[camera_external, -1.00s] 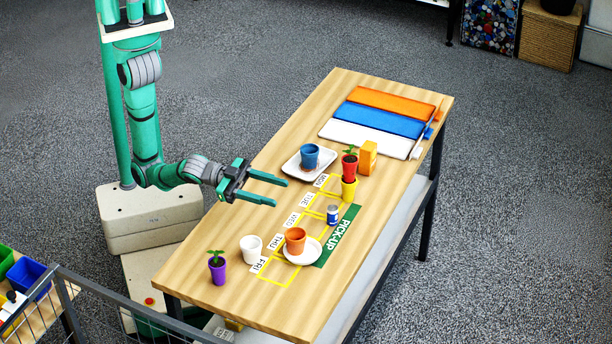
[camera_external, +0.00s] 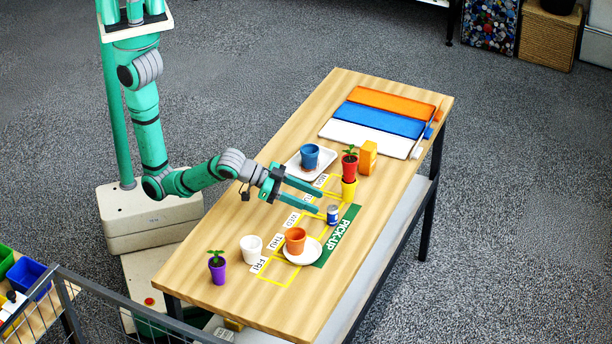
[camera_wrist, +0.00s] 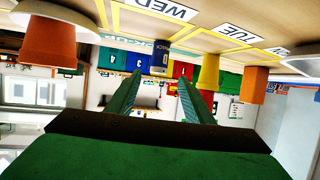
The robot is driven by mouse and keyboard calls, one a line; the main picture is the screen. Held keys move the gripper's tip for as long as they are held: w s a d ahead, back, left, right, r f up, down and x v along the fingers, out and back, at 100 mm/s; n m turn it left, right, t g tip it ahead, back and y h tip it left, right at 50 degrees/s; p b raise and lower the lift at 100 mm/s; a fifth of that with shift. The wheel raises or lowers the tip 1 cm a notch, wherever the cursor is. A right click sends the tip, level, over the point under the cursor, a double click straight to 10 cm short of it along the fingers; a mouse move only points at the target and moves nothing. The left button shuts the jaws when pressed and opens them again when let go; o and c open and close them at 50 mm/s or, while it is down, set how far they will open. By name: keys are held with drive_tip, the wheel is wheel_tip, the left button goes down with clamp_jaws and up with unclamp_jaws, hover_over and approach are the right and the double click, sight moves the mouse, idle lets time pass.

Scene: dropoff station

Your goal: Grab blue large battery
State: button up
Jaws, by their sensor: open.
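The blue large battery (camera_external: 333,215) is a small upright blue cylinder with a light top, standing on the table by the yellow grid and the green PICK-UP strip. It also shows in the wrist view (camera_wrist: 160,56), which is upside down, just beyond and between the fingertips. My gripper (camera_external: 322,202) is open, with green fingers reaching over the table toward the battery. Its fingers also show in the wrist view (camera_wrist: 163,84). Nothing is between the fingers. I cannot tell exactly how far the fingertips are from the battery.
A yellow pot (camera_external: 349,190) with a red plant pot (camera_external: 350,167) stands close behind the battery. An orange pot (camera_external: 295,240) on a white plate (camera_external: 302,256) stands in front.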

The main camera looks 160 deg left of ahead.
sight(332, 207)
drive_tip(key=shift+x, duration=3.6)
drive_tip(key=shift+d, duration=0.1)
clamp_jaws()
